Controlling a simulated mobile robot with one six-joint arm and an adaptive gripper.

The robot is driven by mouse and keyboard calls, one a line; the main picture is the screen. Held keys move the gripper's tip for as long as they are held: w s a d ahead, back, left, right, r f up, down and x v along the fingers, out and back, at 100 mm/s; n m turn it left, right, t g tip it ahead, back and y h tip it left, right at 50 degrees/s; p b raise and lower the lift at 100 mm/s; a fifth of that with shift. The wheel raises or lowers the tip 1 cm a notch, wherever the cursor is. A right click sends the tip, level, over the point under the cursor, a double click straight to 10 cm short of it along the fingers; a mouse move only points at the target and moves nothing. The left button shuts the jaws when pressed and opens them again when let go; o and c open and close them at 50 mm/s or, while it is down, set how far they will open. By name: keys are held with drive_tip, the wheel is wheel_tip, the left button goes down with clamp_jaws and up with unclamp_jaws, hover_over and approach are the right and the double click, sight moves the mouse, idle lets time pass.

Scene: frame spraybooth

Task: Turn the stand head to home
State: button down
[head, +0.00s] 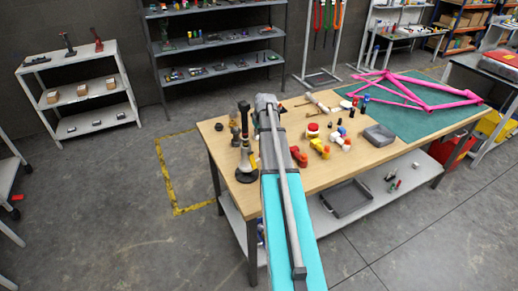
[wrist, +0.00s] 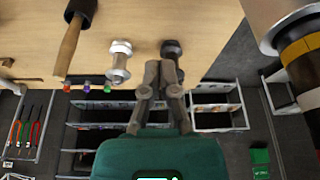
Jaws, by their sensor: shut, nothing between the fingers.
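A small upright stand (head: 244,155) with a dark top, pale shaft and black round foot is at the left end of the workbench (head: 330,165), just left of my arm. I cannot tell for sure that it is the stand the task names, nor which way its head points. In the wrist view a large banded cylinder (wrist: 298,48), black with yellow and orange rings, is close at the upper right and partly cut off. My gripper (wrist: 161,68) is shut and empty, its tips by a dark knob-like piece (wrist: 172,48); contact cannot be told. My arm hides the gripper in the head view.
A silver spool-shaped part (wrist: 119,62) and a wooden-handled tool (wrist: 70,45) are left of the gripper. Red and yellow parts (head: 319,147), a grey tray (head: 379,136) and a pink bike frame (head: 420,93) occupy the bench. Open floor (head: 110,200) is to the left.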

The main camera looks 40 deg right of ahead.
drive_tip(key=shift+s+d+f, duration=0.1)
drive_tip(key=shift+d+f, duration=0.05)
drive_tip(key=b+x, duration=0.9)
drive_tip(key=x, duration=0.1)
drive_tip(key=shift+b, duration=0.4)
drive_tip(key=shift+s+a, duration=0.2)
drive_tip(key=shift+s, duration=1.9)
